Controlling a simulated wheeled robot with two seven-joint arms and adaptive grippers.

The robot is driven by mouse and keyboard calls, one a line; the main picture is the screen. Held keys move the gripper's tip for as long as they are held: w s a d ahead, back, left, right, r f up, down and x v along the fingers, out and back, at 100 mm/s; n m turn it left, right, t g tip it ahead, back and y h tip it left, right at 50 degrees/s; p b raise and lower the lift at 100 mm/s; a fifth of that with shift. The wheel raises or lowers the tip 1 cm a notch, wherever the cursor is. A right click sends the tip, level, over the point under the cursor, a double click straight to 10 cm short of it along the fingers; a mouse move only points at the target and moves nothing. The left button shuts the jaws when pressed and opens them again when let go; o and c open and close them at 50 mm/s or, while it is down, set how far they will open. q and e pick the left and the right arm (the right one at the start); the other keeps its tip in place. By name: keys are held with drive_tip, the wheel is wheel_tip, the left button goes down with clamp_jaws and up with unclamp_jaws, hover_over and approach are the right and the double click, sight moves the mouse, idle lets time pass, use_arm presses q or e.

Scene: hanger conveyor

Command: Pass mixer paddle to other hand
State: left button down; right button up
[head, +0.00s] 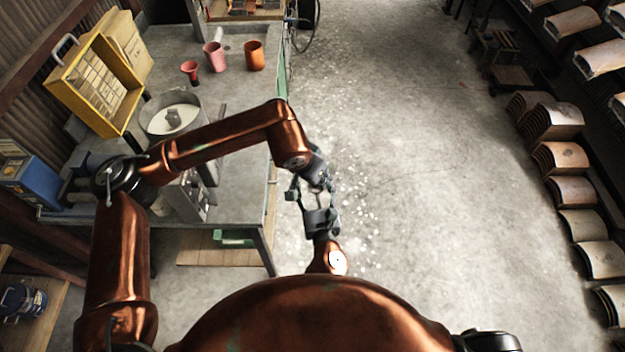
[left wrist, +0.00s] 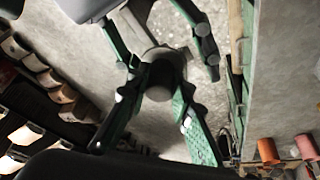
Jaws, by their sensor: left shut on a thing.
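My left gripper (head: 308,185) reaches over the bench's right edge, with its fingers pointing toward my right gripper (head: 318,205). The two grippers face each other closely above the floor. In the left wrist view, the left fingers (left wrist: 158,90) close in on a small grey rounded piece, which I take to be the mixer paddle (left wrist: 163,60). The right gripper's fingers (left wrist: 170,45) come in from the top, spread apart on both sides of it. Much of the paddle is hidden, and I cannot tell whether the right fingers touch it.
The grey bench (head: 228,105) carries a metal bowl (head: 147,118), a yellow crate (head: 75,85), and pink (head: 214,57), orange (head: 255,56) and red (head: 190,70) cups. Curved tiles (head: 562,157) line the right side. The concrete floor (head: 430,150) between is clear.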

drive_tip(key=c, duration=0.6)
use_arm(q)
drive_tip(key=shift+d+r, duration=0.15)
drive_tip(key=shift+d, duration=0.1)
use_arm(e)
drive_tip(key=shift+a+r, duration=0.1)
drive_tip(key=shift+a, duration=0.15)
clamp_jaws()
use_arm(q)
drive_tip(key=shift+s, duration=0.1)
drive_tip(key=c, duration=2)
unclamp_jaws()
drive_tip(key=o, duration=0.4)
drive_tip(key=shift+a, duration=0.1)
use_arm(e)
drive_tip(key=shift+d, duration=0.1)
use_arm(q)
drive_tip(key=shift+a, duration=0.1)
use_arm(e)
drive_tip(key=shift+d, duration=0.1)
